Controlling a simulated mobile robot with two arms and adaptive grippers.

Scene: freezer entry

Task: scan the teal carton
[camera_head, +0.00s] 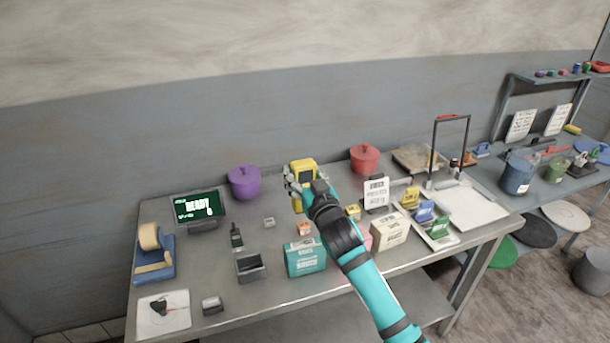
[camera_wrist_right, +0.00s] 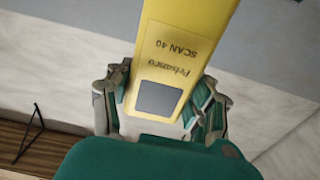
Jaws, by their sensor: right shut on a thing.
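The teal carton (camera_head: 305,259) stands on the metal table near its front edge, with a pale label on its front. My right gripper (camera_head: 297,181) is shut on a yellow scanner (camera_head: 303,170), held raised above the back of the table, behind the carton and apart from it. A screen (camera_head: 197,206) at the table's left reads "READY". My left gripper is not in view.
A purple pot (camera_head: 244,183) and a red pot (camera_head: 365,159) stand at the back. A beige carton (camera_head: 389,229) stands right of the teal one. A grey open box (camera_head: 251,267) and a black handheld device (camera_head: 236,236) are left of it. A tape dispenser (camera_head: 154,252) stands far left.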

